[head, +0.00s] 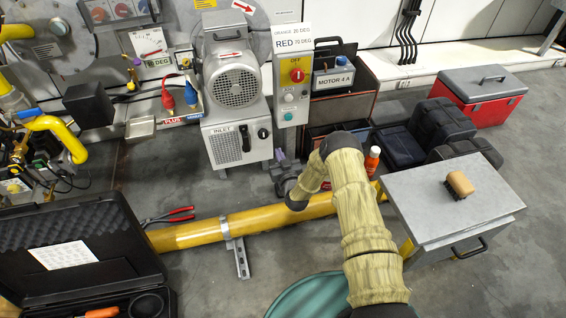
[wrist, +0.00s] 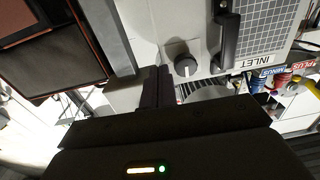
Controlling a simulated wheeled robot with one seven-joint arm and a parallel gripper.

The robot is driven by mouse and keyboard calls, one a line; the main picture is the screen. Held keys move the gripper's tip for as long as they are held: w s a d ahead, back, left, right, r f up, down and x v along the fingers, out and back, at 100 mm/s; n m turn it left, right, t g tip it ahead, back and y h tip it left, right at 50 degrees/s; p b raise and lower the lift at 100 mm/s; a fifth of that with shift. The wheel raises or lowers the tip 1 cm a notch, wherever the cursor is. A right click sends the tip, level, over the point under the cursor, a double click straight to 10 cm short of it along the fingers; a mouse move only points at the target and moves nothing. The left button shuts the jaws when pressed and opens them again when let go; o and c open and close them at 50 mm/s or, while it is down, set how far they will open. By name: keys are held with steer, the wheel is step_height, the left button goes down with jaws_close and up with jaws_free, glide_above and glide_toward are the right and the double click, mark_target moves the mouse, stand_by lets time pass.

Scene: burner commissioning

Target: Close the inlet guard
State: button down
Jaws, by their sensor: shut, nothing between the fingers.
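The inlet guard (head: 227,149) is a mesh panel under the INLET label on the light grey blower box, below the motor. In the wrist view its grid (wrist: 268,22) is at the upper right, with a black upright handle (wrist: 228,38) along its edge. A dark round knob (wrist: 185,63) sits on the bare face beside the handle. The guard looks roughly flush with the box front; I cannot tell whether a gap remains. My gripper (head: 281,156) is to the right of the box in the head view. Its fingers (wrist: 156,86) are shut and empty, apart from the handle and knob.
A grey switch post (head: 289,110) with a red knob stands right of the blower. A yellow pipe (head: 200,234) crosses the floor in front. Red-handled pliers (head: 170,216) lie behind the pipe. An orange bottle (head: 372,160) and black cases (head: 440,121) stand right of my arm.

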steer(key=p+v, duration=0.2)
steer(key=v, duration=0.3)
steer(key=s+d+r+g+h+p, duration=0.1)
steer(key=d+r+g+p, duration=0.25)
steer(key=r, duration=0.75)
steer(key=s+d+r+g+h+p, duration=0.15)
steer(key=r+g, duration=0.25)
steer(key=r, duration=0.7)
steer(key=s+d+r+m+g+h+p, duration=0.1)
steer(key=s+d+r+g+p, duration=0.15)
steer(key=s+r, duration=0.5)
steer(key=s+d+r+m+g+h+p, duration=0.15)
steer(key=s+d+r, duration=0.3)
steer(key=s, duration=0.65)
steer(key=s+d+r+m+g+p, duration=0.1)
steer(key=s+d+r+g+p, duration=0.15)
steer(key=s+r, duration=0.55)
step_height(320, 180, up, 36)
steer(key=p, duration=3.6)
steer(key=shift+s+a+g, duration=0.25)
steer(key=shift+s+g, duration=0.15)
steer(key=shift+s, duration=0.1)
steer(key=shift+f, duration=0.1)
